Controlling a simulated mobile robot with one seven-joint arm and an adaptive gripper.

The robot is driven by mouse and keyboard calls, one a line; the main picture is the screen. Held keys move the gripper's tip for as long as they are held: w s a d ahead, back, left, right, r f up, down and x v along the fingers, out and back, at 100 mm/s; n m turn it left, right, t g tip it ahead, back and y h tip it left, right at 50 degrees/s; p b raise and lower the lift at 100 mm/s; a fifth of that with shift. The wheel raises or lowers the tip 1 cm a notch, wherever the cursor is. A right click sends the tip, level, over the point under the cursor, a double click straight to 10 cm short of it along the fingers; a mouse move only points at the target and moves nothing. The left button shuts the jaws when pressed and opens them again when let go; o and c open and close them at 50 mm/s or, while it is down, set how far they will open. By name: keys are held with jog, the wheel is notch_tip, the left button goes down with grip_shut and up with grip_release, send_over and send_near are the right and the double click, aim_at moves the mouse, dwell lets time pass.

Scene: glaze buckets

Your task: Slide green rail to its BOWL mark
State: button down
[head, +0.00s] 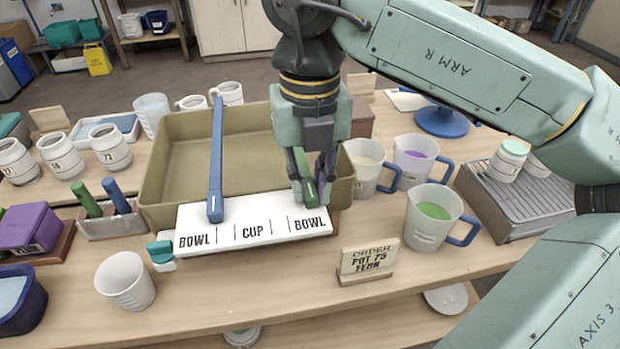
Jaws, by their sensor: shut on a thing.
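My gripper (312,188) is shut on the green rail (303,168) at the right part of the olive basin (168,165). The rail's near end sits at the basin's front edge, just behind the right BOWL mark (311,223) on the white label strip (255,208). My gripper and wrist hide most of the rail, so its exact alignment with the mark is hard to tell. The blue rail (216,150) lies across the basin further left. Its near end rests on the strip between the left BOWL mark (195,241) and the CUP mark (253,232).
Jugs of glaze, including a green one (433,215), stand right of the basin. An empty white cup (126,280) and a teal-handled item (161,254) are at the front left.

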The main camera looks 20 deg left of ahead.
aim_at(284, 204)
jog(key=s+a, duration=0.1)
jog(key=s+a+b, duration=0.1)
jog(key=a, duration=0.1)
jog(key=shift+s+a, duration=0.1)
jog(key=c, duration=1.5)
grip_release()
notch_tip(284, 204, up, 12)
